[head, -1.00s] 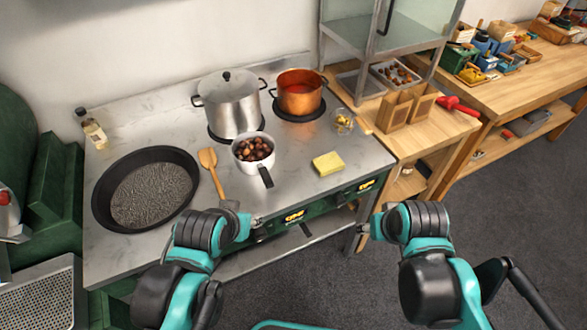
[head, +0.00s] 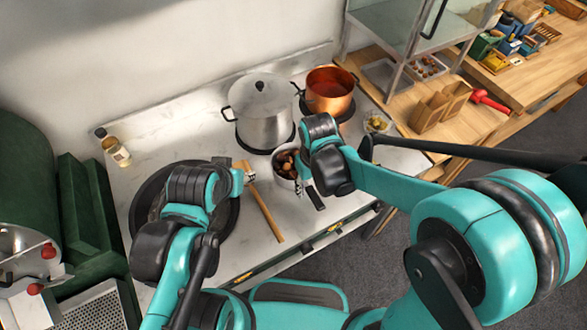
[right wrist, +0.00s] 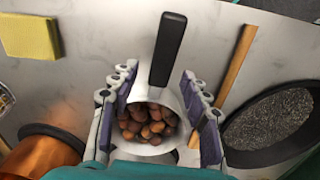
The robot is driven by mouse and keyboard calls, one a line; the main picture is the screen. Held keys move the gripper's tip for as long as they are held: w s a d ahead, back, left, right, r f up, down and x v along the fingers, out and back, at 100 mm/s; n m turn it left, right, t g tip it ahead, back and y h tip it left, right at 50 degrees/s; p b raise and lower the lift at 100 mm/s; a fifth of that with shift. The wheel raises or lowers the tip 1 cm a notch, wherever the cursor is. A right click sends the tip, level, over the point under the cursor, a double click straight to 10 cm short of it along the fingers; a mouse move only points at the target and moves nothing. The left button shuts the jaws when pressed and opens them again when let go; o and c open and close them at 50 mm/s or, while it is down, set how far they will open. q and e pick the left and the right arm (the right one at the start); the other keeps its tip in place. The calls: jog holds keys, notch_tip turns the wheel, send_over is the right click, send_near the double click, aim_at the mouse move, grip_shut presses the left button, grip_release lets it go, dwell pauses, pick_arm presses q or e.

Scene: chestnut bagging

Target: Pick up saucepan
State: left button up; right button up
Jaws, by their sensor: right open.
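The saucepan is small and white with a black handle (head: 314,198), and holds chestnuts. In the head view it sits on the worktop before the steel pot, partly hidden by my right arm. In the right wrist view the saucepan (right wrist: 145,149) shows its chestnuts, and its handle points away between the fingers. My right gripper (right wrist: 157,76) is open above the saucepan, one finger on each side; I cannot tell whether they touch it. My left gripper (head: 246,173) is near the wooden spatula, left of the saucepan; its fingers are too small to read.
A lidded steel pot (head: 262,105) and a copper pot (head: 329,91) stand behind the saucepan. A wooden spatula (head: 264,212) and a black pan (head: 148,192) lie left. A yellow sponge (right wrist: 30,36) and a small glass bowl (head: 377,122) are on the other side.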

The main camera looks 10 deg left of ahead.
notch_tip(320, 180, down, 3)
jog(key=shift+w+a+r+b, duration=0.1)
jog(key=shift+w+b, duration=0.05)
jog(key=shift+b, duration=0.15)
grip_shut()
jog(key=shift+r, duration=0.1)
